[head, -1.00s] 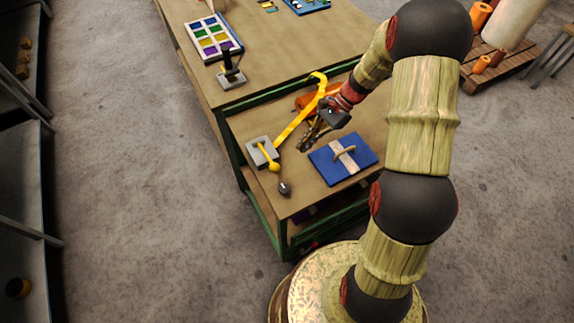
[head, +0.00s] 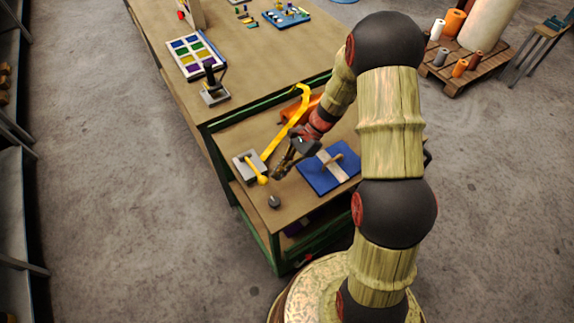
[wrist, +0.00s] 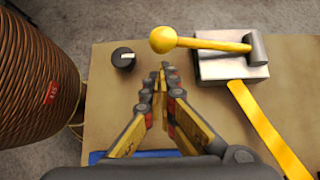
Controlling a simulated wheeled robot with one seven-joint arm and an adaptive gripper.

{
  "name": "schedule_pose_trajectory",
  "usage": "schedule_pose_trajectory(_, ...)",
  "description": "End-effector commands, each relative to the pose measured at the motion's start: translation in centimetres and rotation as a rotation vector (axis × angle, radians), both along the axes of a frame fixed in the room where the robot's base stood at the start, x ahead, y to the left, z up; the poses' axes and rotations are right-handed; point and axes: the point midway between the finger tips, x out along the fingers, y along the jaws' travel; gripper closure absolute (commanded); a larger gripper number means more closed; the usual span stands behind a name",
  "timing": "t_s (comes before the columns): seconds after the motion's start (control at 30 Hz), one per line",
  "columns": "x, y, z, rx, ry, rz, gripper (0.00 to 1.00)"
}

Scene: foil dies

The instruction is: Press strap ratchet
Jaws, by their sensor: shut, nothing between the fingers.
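The strap ratchet is a grey metal block (head: 242,167) with a yellow lever (head: 256,169) ending in a round ball; a yellow strap (head: 285,130) runs from it toward the back. In the wrist view the block (wrist: 232,70) is at upper right, its lever (wrist: 205,43) points left, and the strap (wrist: 268,132) runs to lower right. My gripper (head: 276,175) is shut and empty, just right of the lever's ball. In the wrist view its fingertips (wrist: 165,68) lie just below the ball (wrist: 163,40), apart from it in the picture; the height gap is unclear.
A dark round knob (head: 274,202) is near the ratchet, also in the wrist view (wrist: 123,57). A blue plate (head: 314,181) with a handle lies right of my gripper. An orange object (head: 300,110) is behind. The higher bench holds a paint-like tray (head: 180,63) and a black-handled tool (head: 213,94).

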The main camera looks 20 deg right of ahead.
Motion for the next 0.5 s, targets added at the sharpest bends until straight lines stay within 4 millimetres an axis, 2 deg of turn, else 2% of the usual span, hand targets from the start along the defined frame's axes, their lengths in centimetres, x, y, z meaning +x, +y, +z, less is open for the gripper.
schedule_pose_trajectory(0.2, -0.4, 1.6, -1.8, 0.001, 0.001, 0.001, 1.00)
schedule_pose_trajectory(0.5, -0.5, 2.0, -2.1, 0.000, 0.000, 0.001, 1.00)
